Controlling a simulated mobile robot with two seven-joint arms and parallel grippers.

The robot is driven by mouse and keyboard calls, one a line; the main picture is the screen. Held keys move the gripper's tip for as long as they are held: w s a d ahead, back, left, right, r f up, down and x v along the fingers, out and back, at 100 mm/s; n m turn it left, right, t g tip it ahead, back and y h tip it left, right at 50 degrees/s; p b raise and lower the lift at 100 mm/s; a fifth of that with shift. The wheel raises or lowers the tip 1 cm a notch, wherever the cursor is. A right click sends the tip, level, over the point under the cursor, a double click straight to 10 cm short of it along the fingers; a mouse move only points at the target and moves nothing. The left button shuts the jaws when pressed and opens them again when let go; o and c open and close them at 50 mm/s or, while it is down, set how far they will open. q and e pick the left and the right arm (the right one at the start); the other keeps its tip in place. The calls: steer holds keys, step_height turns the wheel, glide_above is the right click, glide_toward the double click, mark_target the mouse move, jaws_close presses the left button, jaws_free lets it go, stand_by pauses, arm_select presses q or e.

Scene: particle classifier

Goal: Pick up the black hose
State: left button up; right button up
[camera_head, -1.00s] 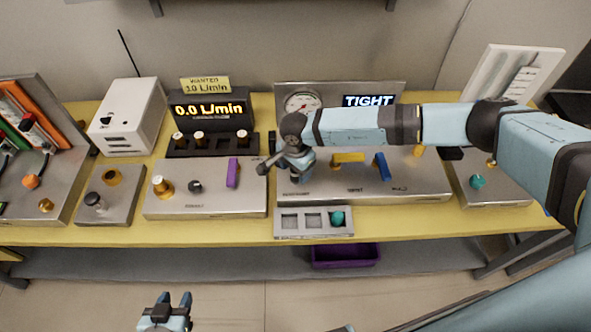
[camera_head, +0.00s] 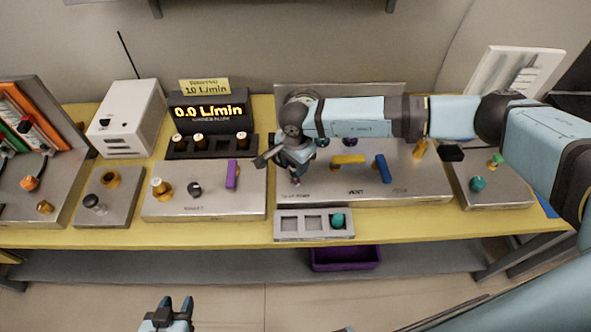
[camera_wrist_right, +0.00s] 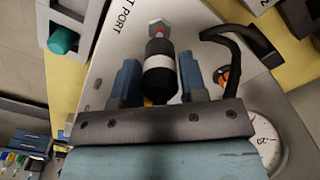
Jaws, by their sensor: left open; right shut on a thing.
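My right gripper (camera_head: 294,180) is over the left end of the middle metal panel (camera_head: 330,190). In the right wrist view its two blue-grey fingers (camera_wrist_right: 158,80) are shut on a black cylindrical piece with a white band (camera_wrist_right: 160,72), apparently an end of the black hose. A metal hex tip (camera_wrist_right: 158,27) sits beyond it, by the PORT lettering. I cannot tell whether they are joined. A bent black piece (camera_wrist_right: 232,42) shows beside the fingers; its link to the held piece is hidden. My left gripper (camera_head: 168,312) is open and empty, low in front of the table.
A grey tray (camera_head: 302,238) with a teal piece (camera_head: 338,220) lies just in front of the panel. A yellow handle (camera_head: 348,159) and a blue handle (camera_head: 382,168) stand right of my right gripper. A purple handle (camera_head: 232,174) stands left. A purple bin (camera_head: 345,265) is below.

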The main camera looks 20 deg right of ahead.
step_height(320, 180, up, 17)
steer(key=b, duration=0.2)
steer(key=shift+f+b, duration=0.2)
steer(key=shift+b, duration=0.15)
step_height(320, 180, up, 5)
steer(key=shift+f+p, duration=0.2)
steer(key=shift+p, duration=0.35)
steer(key=shift+r, duration=0.1)
stand_by(0.4)
step_height(320, 180, up, 3)
steer(key=shift+f, duration=0.1)
